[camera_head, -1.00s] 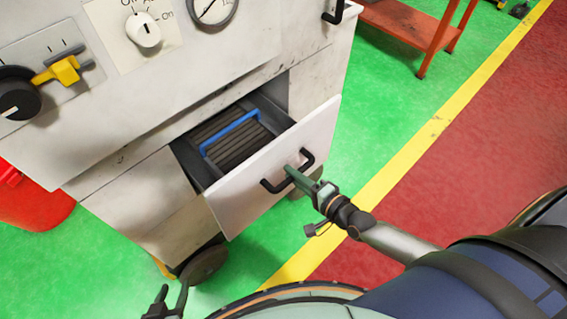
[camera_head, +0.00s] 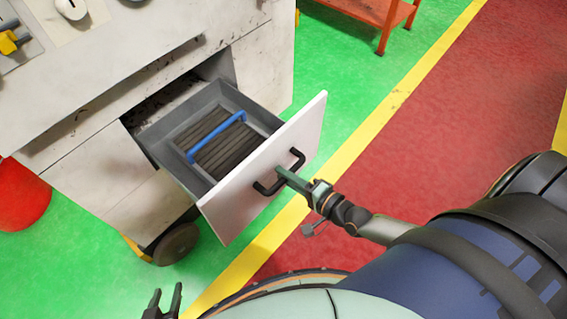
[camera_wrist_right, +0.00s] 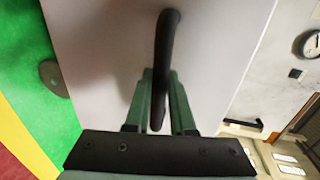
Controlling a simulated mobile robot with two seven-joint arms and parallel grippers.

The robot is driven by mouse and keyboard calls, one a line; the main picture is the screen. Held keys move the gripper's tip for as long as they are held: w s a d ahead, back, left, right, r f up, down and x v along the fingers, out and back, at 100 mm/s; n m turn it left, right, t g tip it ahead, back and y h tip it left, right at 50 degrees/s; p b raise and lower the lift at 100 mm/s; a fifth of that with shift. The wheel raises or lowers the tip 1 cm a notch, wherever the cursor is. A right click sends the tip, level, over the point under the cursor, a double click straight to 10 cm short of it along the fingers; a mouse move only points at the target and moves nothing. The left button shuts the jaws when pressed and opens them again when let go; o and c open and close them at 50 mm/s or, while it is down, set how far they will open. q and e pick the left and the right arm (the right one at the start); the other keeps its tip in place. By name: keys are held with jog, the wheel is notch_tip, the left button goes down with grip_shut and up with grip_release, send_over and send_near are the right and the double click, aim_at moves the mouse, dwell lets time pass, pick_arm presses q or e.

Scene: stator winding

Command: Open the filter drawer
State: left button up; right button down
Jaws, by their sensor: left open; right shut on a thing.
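The filter drawer (camera_head: 262,165) stands well out of the white cabinet (camera_head: 105,110), its tray showing. Inside it lies a dark ribbed filter (camera_head: 218,145) with a blue handle bar (camera_head: 215,137). The drawer's black handle (camera_head: 297,158) is on the white front panel. My right gripper (camera_head: 283,174) is shut on this handle; the right wrist view shows the black handle (camera_wrist_right: 165,60) between its green fingers (camera_wrist_right: 159,110). My left gripper (camera_head: 163,301) is open and empty at the bottom edge, below the cabinet and apart from the drawer.
A caster wheel (camera_head: 176,244) is under the cabinet's near corner. A red bin (camera_head: 22,195) stands at the left and an orange cart (camera_head: 375,12) at the top. Green floor, a yellow line (camera_head: 385,110) and red floor (camera_head: 440,120) lie clear to the right.

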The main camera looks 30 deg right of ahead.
jog(key=shift+s+d, duration=0.3)
jog(key=shift+s, duration=0.3)
jog(key=c, duration=0.8)
grip_release()
jog(key=shift+o, duration=0.2)
jog(key=shift+s, duration=0.1)
jog(key=v, duration=1.2)
jog(key=shift+s, duration=0.15)
